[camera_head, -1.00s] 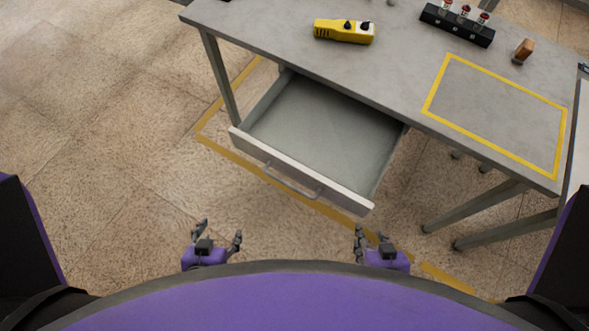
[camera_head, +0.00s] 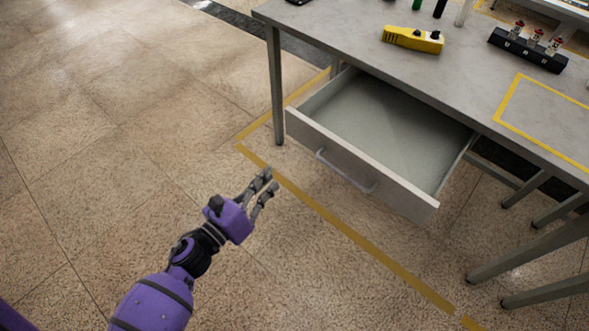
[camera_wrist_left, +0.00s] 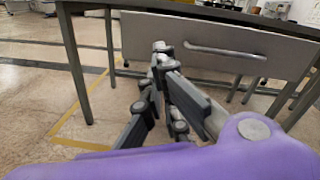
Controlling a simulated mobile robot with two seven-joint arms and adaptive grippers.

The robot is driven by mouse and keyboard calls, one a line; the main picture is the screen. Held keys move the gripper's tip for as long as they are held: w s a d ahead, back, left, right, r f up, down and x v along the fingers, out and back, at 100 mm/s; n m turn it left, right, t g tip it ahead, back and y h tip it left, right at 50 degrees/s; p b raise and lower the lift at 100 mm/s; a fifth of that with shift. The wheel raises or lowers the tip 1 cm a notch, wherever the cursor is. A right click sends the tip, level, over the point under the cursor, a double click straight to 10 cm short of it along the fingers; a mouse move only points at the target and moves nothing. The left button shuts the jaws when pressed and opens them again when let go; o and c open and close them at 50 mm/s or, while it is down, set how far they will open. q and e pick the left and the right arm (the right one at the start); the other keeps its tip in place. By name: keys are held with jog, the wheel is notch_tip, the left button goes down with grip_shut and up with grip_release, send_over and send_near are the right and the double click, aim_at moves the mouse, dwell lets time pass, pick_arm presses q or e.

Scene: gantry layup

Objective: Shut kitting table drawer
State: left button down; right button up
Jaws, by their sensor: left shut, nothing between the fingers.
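The kitting table (camera_head: 340,32) is grey, and its drawer (camera_head: 345,150) is pulled well out and looks empty inside. A pale bar handle (camera_head: 345,172) runs across the drawer front. My left gripper (camera_head: 270,182) is shut and empty, in front of and to the left of the drawer, apart from it. In the left wrist view, the shut fingers (camera_wrist_left: 160,55) point toward the drawer front (camera_wrist_left: 180,35), with the handle (camera_wrist_left: 225,50) to their right. My right gripper is not in view.
On the tabletop are a yellow device (camera_head: 413,39), a black block with red-topped parts (camera_head: 527,50) and a yellow marked rectangle (camera_head: 550,115). Table legs (camera_head: 276,90) stand on both sides. A yellow floor line (camera_head: 340,226) passes under the drawer. The floor at left is clear.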

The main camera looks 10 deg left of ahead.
pick_arm(q)
jog(key=s+m+h, duration=0.1)
jog(key=m, duration=0.2)
jog(key=m+p, duration=0.1)
jog(key=p, duration=0.1)
send_near(316, 143)
jog(key=x, duration=0.7)
jog(key=shift+r, duration=0.1)
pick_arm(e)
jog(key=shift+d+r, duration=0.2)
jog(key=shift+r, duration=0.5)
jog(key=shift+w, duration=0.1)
